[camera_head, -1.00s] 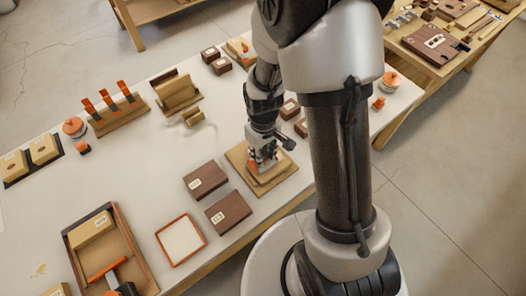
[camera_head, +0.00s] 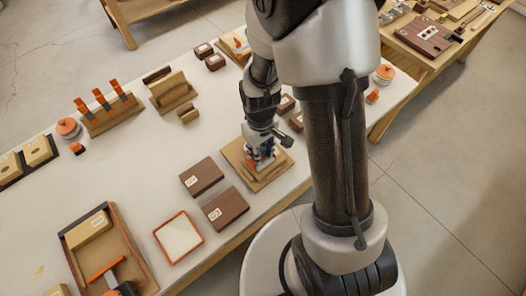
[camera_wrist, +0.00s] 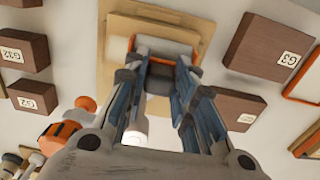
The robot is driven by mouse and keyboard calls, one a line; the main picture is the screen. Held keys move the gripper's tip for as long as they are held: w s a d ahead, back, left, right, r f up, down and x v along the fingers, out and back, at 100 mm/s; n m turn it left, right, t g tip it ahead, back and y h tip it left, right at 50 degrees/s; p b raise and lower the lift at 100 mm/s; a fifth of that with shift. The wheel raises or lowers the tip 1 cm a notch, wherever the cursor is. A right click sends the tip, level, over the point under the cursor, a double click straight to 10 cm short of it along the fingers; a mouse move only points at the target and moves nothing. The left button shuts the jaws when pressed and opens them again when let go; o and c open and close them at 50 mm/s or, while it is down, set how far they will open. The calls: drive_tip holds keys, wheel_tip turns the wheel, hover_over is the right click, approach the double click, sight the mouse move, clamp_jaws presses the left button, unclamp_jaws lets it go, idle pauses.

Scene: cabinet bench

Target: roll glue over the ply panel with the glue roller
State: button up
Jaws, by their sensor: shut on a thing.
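My gripper (camera_head: 262,150) is shut on the glue roller (camera_head: 262,161), whose orange frame and pale roller (camera_wrist: 165,46) show between the fingers (camera_wrist: 158,78) in the wrist view. The roller is over the ply panel (camera_head: 272,174), low and seemingly on its top face; exact contact is hard to tell. The panel is tan and lies on a slightly larger board (camera_head: 231,155) near the bench's front edge. The roller and fingers hide part of the panel. I cannot make out any glue on it.
Two dark boxes (camera_head: 201,176) (camera_head: 225,208) lie left of the panel, and smaller dark boxes (camera_head: 296,122) stand behind it on the right. A white tray with orange rim (camera_head: 160,241) and a wooden tray (camera_head: 140,262) are at front left.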

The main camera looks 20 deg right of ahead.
drive_tip(key=shift+w+a+f, duration=0.1)
drive_tip(key=shift+w+a, duration=0.1)
drive_tip(key=shift+w, duration=0.3)
drive_tip(key=shift+r+p, duration=2.4)
drive_tip(key=shift+r, duration=0.65)
